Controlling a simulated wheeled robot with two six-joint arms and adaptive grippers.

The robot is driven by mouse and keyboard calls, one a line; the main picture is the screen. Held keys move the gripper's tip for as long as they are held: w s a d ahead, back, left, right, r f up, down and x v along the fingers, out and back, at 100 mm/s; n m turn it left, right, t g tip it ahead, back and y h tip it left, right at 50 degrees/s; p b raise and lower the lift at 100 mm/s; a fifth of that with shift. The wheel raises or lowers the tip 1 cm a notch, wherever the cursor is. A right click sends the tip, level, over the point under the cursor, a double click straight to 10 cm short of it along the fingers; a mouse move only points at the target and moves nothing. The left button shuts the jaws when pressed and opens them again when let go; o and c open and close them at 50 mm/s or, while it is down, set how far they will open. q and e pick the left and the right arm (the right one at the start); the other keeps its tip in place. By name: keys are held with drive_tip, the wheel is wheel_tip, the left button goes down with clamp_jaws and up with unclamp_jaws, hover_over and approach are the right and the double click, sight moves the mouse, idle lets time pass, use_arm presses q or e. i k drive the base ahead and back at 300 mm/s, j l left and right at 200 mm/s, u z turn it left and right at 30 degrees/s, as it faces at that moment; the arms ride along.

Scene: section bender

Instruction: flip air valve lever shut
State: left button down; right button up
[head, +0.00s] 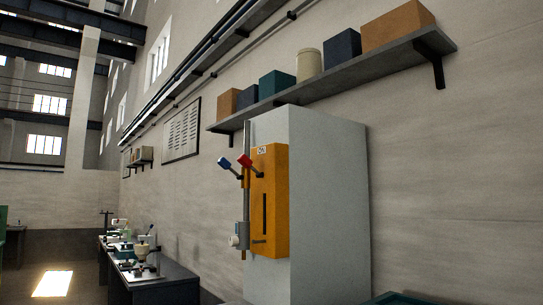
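An orange box (269,200) is mounted on the side of a tall pale grey cabinet (330,200). A red-tipped lever (245,161) slants up and left from the box's upper part. A blue-tipped lever (226,163) slants up and left beside it, near a thin vertical pipe (246,205). Which lever belongs to the air valve I cannot tell. A small grey fitting (238,240) sits low on the pipe, beside the box. Neither of my grippers is in view.
A wall shelf (335,84) with several boxes and a cream canister (309,63) runs above the cabinet. A dark bench (165,286) with small equipment stands at the lower left. A teal surface (400,299) shows at the bottom right edge.

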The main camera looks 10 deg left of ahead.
sight(223, 162)
drive_tip(key=i+j+z, duration=0.15)
drive_tip(key=z, duration=0.15)
drive_tip(key=i+j+z, duration=0.15)
drive_tip(key=j+z, duration=0.15)
drive_tip(key=i+j+z, duration=0.1)
drive_tip(key=j+z, duration=0.2)
drive_tip(key=j, duration=0.15)
drive_tip(key=j+z, duration=0.3)
drive_tip(key=i+j+z, duration=0.1)
drive_tip(key=j, duration=0.8)
drive_tip(key=i+j, duration=0.1)
drive_tip(key=j, duration=0.8)
drive_tip(key=i+j+z, duration=0.15)
drive_tip(key=j, duration=0.75)
drive_tip(key=k, duration=0.1)
